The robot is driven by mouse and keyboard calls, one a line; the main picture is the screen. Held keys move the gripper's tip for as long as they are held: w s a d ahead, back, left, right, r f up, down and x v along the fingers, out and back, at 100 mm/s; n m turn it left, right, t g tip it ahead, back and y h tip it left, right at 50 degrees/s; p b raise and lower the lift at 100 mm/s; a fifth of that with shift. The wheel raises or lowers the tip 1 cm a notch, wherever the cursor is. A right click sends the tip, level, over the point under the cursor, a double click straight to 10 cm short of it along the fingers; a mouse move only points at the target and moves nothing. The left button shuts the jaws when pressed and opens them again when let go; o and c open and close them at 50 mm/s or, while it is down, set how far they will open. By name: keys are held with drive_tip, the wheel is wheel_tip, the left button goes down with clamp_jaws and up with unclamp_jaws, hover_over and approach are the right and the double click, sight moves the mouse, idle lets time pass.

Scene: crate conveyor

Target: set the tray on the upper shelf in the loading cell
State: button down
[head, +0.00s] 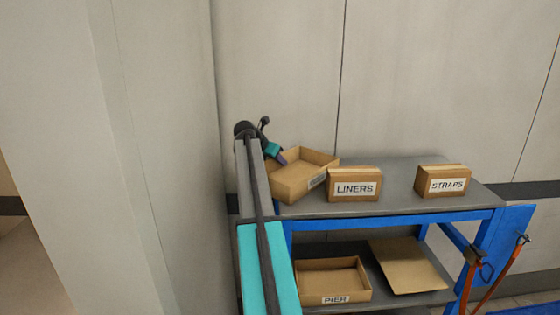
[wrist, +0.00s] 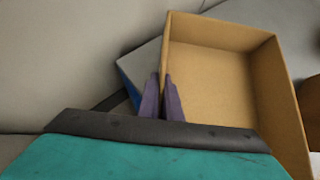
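The tray (head: 288,186) is an open, shallow cardboard box with a small label too small to read. It is at the left end of the upper shelf (head: 400,200), and I cannot tell whether its base touches the shelf. My gripper (head: 282,158) is at the tray's left wall. In the wrist view the purple fingers of my gripper (wrist: 162,97) are close together on either side of the left wall of the tray (wrist: 270,85), pinching it. The tray is empty. Part of its near left side is hidden by my arm in the head view.
A LINERS box (head: 354,174) stands just right of the tray, and a STRAPS box (head: 443,170) stands farther right. Bare shelf lies between them. The lower shelf holds a PIER tray (head: 336,299) and a flat cardboard sheet (head: 408,265). A wall (head: 280,70) rises behind.

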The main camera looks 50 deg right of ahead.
drive_tip(key=shift+f, duration=0.1)
drive_tip(key=c, duration=2)
unclamp_jaws()
drive_tip(key=shift+r, duration=0.2)
drive_tip(key=b+v, duration=0.3)
drive_tip(key=v, duration=0.9)
drive_tip(key=shift+o, duration=0.7)
